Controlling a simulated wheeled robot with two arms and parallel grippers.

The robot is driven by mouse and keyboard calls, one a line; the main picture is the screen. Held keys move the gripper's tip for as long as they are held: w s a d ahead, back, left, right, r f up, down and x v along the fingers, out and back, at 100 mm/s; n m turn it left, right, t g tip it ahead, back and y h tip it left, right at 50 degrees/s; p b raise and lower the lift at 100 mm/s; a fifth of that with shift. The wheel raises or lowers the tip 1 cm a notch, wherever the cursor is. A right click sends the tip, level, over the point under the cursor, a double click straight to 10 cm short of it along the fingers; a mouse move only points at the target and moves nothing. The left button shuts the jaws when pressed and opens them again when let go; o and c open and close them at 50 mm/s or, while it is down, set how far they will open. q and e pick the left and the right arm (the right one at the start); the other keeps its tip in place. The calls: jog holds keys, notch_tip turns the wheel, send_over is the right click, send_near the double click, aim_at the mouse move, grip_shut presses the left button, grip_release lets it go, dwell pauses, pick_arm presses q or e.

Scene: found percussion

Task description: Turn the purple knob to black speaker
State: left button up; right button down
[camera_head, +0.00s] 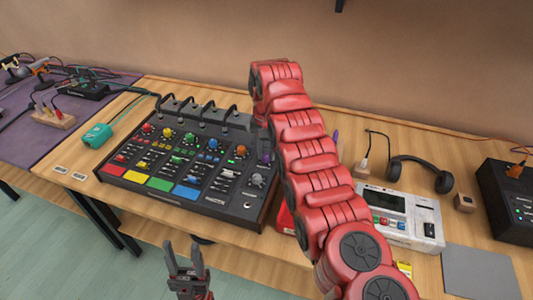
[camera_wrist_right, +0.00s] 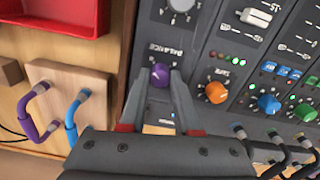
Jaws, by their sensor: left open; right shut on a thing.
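The purple knob (camera_wrist_right: 160,73) sits on the black mixer (camera_head: 155,184) beside the printed word "BALANCE". In the right wrist view my right gripper (camera_wrist_right: 159,82) has one finger on each side of it and is shut on it. In the head view the purple knob (camera_head: 265,158) shows small beside my red right arm, which hides most of that gripper. My left gripper (camera_head: 185,262) is open and empty in front of the table edge. A black box (camera_head: 508,200) with small green lights stands at the far right; I cannot tell whether it is the black speaker.
An orange knob (camera_wrist_right: 216,92) is close beside the purple one. Bent cables and plugs rise along the mixer's back edge. A wooden block (camera_wrist_right: 68,85) with purple and blue plugs and a red tray (camera_wrist_right: 55,28) lie close by. Headphones (camera_head: 442,182) and a white device (camera_head: 402,214) are on the right.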

aim_at(267, 155)
jog(key=shift+m, duration=0.7)
jog(key=c, duration=0.6)
grip_release()
jog(key=shift+r, duration=0.1)
jog(key=shift+r, duration=0.55)
notch_tip(267, 155, up, 3)
jog(key=shift+f+p, duration=0.2)
jog(key=shift+p, duration=0.1)
notch_tip(267, 155, up, 14)
jog(key=p, duration=1.4)
jog(key=shift+f, duration=0.2)
